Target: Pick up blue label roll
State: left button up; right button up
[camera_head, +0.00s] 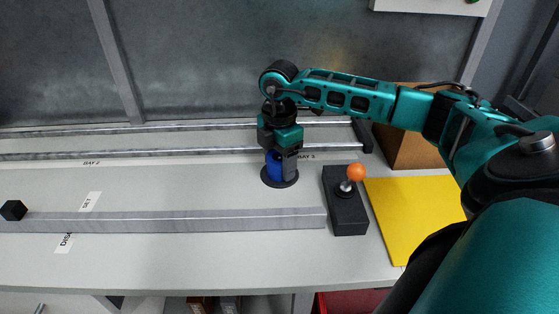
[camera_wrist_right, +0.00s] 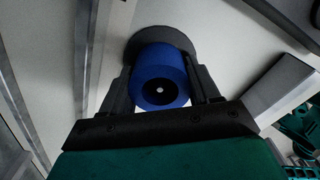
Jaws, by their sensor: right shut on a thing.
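The blue label roll (camera_head: 273,166) stands upright on a dark round base (camera_head: 280,178) on the light table, by the label "BAY 3". My right gripper (camera_head: 281,158) comes down from above and is shut on the roll, hiding part of it. In the right wrist view the blue roll (camera_wrist_right: 160,78) sits between the two fingers (camera_wrist_right: 162,90), its dark core facing the camera. The round base (camera_wrist_right: 165,38) shows behind it. I cannot tell whether the roll touches the base. My left gripper is not in view.
A dark box with an orange-knobbed lever (camera_head: 348,205) stands just right of the roll. A yellow mat (camera_head: 415,215) and a brown box (camera_head: 410,150) lie further right. A metal rail (camera_head: 170,221) with a black block (camera_head: 13,210) runs along the front. Rails (camera_head: 180,137) line the back.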

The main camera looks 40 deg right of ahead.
jog(key=shift+c, duration=1.2)
jog(key=shift+r, duration=0.1)
